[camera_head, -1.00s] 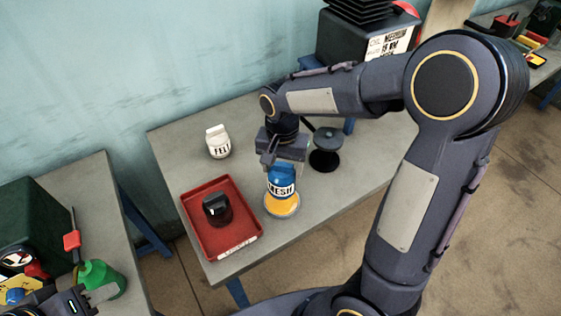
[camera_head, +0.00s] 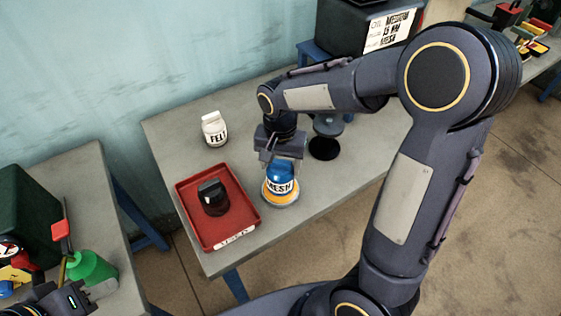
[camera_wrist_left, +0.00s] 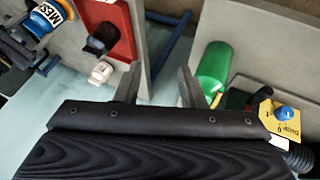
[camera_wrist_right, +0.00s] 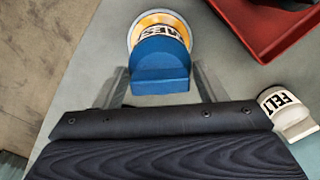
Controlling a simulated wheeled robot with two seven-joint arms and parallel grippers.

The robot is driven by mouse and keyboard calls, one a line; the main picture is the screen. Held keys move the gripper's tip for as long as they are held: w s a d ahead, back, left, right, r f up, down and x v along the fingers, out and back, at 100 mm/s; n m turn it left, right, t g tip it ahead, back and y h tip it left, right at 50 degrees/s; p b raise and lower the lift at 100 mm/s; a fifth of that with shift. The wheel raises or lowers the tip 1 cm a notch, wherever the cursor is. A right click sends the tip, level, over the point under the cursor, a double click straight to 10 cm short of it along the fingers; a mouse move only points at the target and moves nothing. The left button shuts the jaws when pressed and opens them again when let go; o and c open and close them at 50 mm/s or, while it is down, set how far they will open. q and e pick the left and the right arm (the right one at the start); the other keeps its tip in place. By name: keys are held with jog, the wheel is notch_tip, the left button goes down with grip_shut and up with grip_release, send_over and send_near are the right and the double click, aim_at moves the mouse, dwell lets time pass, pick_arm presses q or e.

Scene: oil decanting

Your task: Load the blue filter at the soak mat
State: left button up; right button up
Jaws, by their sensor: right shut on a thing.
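The blue filter (camera_head: 280,173), labelled MESH, is upright over the round yellow-orange soak mat (camera_head: 281,204) on the grey table. Its lower end overlaps the mat, and I cannot tell whether it touches. My right gripper (camera_head: 281,160) is shut on the filter's blue top from above. In the right wrist view the filter (camera_wrist_right: 161,66) sits between the fingers, with the mat's yellow face (camera_wrist_right: 158,19) behind it. My left gripper (camera_wrist_left: 158,88) is open and empty, its fingers apart. It is partly cut off at the lower left of the head view.
A red tray (camera_head: 242,222) holding a black-capped filter (camera_head: 213,198) lies left of the mat. A white FELT filter (camera_head: 214,130) stands behind the tray. A dark round-based stand (camera_head: 324,148) is behind right. A green bottle (camera_head: 92,268) is on the left table.

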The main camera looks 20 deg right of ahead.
jog(key=shift+f+b, duration=0.4)
jog(key=shift+f, duration=0.2)
dwell(1.3)
jog(key=shift+r, duration=0.1)
notch_tip(320, 180, up, 7)
jog(key=p, duration=0.6)
dwell(0.9)
